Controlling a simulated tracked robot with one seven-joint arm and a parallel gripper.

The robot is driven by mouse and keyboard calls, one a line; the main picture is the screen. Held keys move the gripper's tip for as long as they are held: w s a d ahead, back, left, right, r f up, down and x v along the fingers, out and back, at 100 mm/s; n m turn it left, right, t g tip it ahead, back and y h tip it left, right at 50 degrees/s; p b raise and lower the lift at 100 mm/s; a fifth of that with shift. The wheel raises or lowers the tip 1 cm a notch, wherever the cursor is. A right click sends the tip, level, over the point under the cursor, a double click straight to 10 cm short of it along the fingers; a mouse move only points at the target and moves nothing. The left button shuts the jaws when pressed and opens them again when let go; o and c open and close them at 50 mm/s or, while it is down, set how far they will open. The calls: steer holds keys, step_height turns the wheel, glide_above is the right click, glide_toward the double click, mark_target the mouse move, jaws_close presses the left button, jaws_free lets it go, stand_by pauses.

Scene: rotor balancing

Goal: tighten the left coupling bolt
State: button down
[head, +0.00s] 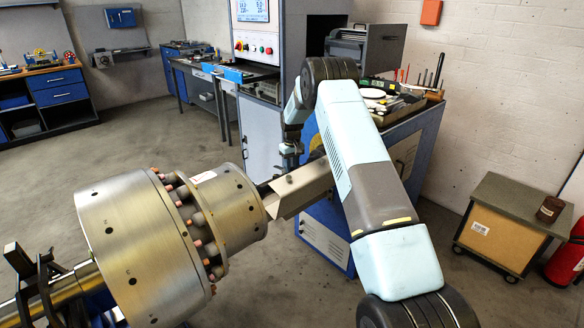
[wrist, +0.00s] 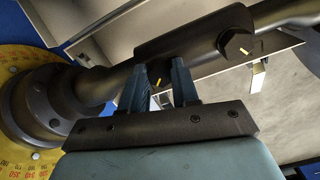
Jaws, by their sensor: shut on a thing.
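In the wrist view, a dark cylindrical coupling (wrist: 195,37) lies across the upper middle on a shaft. The left coupling bolt (wrist: 160,76), dark with a small yellow mark, sits between the two blue fingers of my gripper (wrist: 158,85), which are shut on it. The fingers hide much of its head. The right coupling bolt (wrist: 237,43) stands clear of the fingers, its hexagonal head showing a slanted yellow mark. In the head view my gripper (head: 290,152) is small, beyond the metal guard; the coupling bolts cannot be made out there.
The large steel rotor (head: 130,250) with its bolted flange fills the lower left. A bent metal guard (head: 300,187) lies close to my gripper. A yellow graduated dial (wrist: 14,75) surrounds the shaft flange (wrist: 50,105). A control cabinet (head: 262,130) stands behind; open floor lies left.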

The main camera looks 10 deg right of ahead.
steer(key=m, duration=0.4)
steer(key=shift+w+a+r+m, duration=0.1)
steer(key=shift+m, duration=2.4)
steer(key=c, duration=0.8)
jaws_free()
steer(key=shift+c, duration=0.2)
steer(key=shift+a, duration=0.1)
step_height(320, 180, up, 14)
steer(key=shift+f, duration=0.25)
